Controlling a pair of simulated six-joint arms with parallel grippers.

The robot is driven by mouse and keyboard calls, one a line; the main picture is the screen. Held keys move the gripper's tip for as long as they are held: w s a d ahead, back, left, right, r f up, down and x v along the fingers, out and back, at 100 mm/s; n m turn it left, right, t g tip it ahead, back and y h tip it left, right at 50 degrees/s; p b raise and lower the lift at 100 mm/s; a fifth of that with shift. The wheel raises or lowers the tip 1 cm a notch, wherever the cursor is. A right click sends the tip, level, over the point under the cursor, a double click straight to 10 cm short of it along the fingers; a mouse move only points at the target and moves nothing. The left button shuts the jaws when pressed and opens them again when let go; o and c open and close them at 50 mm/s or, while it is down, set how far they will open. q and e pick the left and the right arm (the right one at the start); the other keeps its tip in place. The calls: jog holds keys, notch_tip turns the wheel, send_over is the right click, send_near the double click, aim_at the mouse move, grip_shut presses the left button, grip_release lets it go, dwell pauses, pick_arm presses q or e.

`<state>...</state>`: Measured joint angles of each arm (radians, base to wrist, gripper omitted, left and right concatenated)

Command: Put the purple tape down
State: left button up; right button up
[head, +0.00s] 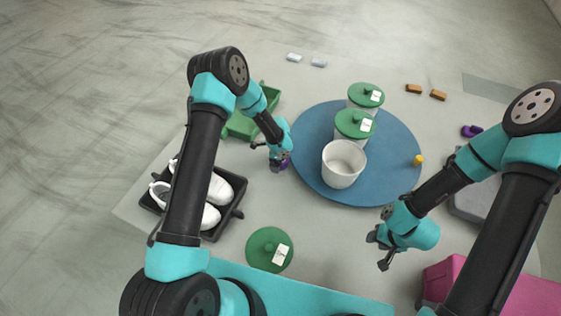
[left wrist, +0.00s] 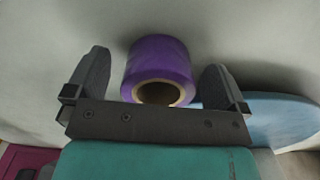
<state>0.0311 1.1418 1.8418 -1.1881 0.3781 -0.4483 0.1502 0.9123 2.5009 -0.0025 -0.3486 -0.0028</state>
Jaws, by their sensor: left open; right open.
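The purple tape (left wrist: 158,62) is a roll with a tan core. In the left wrist view it sits between the two fingers of my left gripper (left wrist: 158,75), with a gap on each side. In the head view only a bit of the tape (head: 284,163) shows beside my left gripper (head: 270,155), left of the blue round mat. The tape appears to rest on the table; the gripper hides most of it there. My left gripper is open around the tape. My right gripper (head: 380,250) is open and empty above the table, below the mat's right side.
A blue round mat (head: 312,125) bears an open white pot (head: 342,165), two green-lidded pots (head: 352,124) and a yellow piece (head: 418,160). A black tray (head: 225,222) holds white shoes. A green lid (head: 268,243) lies in front. A pink box (head: 450,280) is lower right. Table centre front is clear.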

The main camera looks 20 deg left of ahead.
dwell(0.4)
pick_arm(q)
jog(key=c, duration=1.1)
jog(key=shift+r, duration=0.15)
jog(key=shift+r, duration=1.75)
jog(key=shift+s+d+f, duration=0.1)
jog(key=shift+s, duration=0.5)
jog(key=s+d, duration=0.1)
jog(key=s, duration=0.3)
jog(key=s+d+r, duration=0.1)
jog(key=s+d, duration=0.1)
jog(key=s, duration=0.3)
jog(key=s+d, duration=0.1)
jog(key=s, duration=0.4)
jog(key=shift+s+d+r, duration=0.1)
jog(key=shift+d+r, duration=0.05)
jog(key=shift+r, duration=0.1)
